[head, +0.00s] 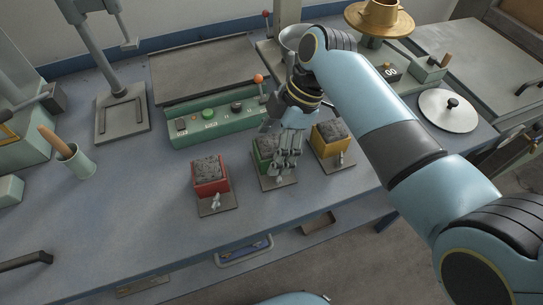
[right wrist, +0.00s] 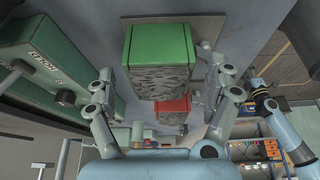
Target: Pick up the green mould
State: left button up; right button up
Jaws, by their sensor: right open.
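The green mould (head: 262,146) is a small block-shaped box filled with rough grey material, on a flat grey plate on the bench. It stands between the red mould (head: 210,176) and the yellow mould (head: 331,138). My right gripper (head: 287,158) is over it in the head view and hides its right part. In the right wrist view the green mould (right wrist: 160,44) shows ahead of and between the spread fingers of my open right gripper (right wrist: 166,76), with nothing held. The red mould (right wrist: 173,105) shows beyond it there. My left gripper is not in view.
A green control box (head: 213,119) with buttons and a lever stands just behind the moulds. A cup with a wooden handle (head: 77,160) and a press stand (head: 123,113) are at left. A round metal lid (head: 448,111) lies at right. The bench front is clear.

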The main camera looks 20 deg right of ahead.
grip_shut()
dwell(0.6)
